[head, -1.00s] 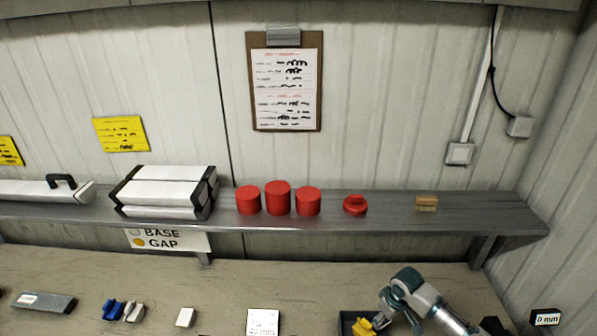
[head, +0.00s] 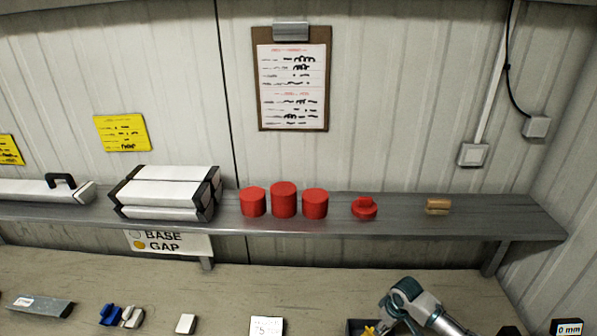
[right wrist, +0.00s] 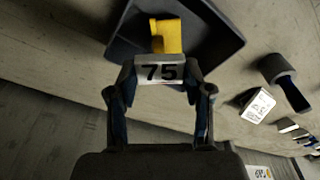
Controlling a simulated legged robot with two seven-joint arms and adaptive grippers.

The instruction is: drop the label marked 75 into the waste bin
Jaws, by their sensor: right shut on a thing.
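My right gripper (right wrist: 160,84) is shut on a small white label marked 75 (right wrist: 160,72), with a finger at each side of it. In the right wrist view the label lies in front of a dark open-topped container (right wrist: 225,38) that holds a yellow piece (right wrist: 168,37). I cannot tell whether this container is the waste bin, or how high the label is over it. In the head view the container (head: 353,327) and yellow piece (head: 369,331) show at the bottom edge beside my right arm; the label is not visible there. My left gripper is out of view.
A white card (head: 267,327), a white block (head: 186,324) and blue and white clips (head: 112,315) lie on the bench (head: 240,285). A 0 mm display (head: 567,328) is at the right. Red caps (head: 284,199) stand on the grey shelf (head: 480,225) above.

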